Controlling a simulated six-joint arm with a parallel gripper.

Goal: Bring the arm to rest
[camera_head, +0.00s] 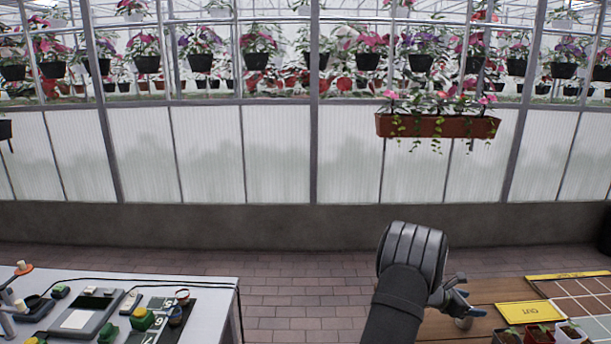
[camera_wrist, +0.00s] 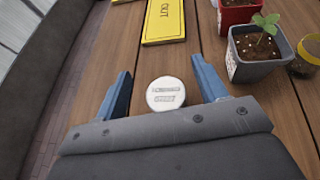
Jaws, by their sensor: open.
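My gripper (camera_head: 462,296) is over the left part of the wooden table at the lower right of the head view, with my dark arm rising to it from the bottom edge. In the wrist view its two blue fingers (camera_wrist: 160,68) are spread wide apart. A round white-topped object (camera_wrist: 166,94) shows between the fingers, with a visible gap on each side. Its height relative to the fingertips is hard to tell. In the head view it is partly hidden below the gripper.
A yellow OUT sign (camera_head: 525,312) lies on the wooden table. Potted seedlings (camera_head: 538,335) stand at its front; a grey pot (camera_wrist: 262,55) is right of my gripper. A white table (camera_head: 215,300) with a scale (camera_head: 88,312) is at left. Brick floor lies between the tables.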

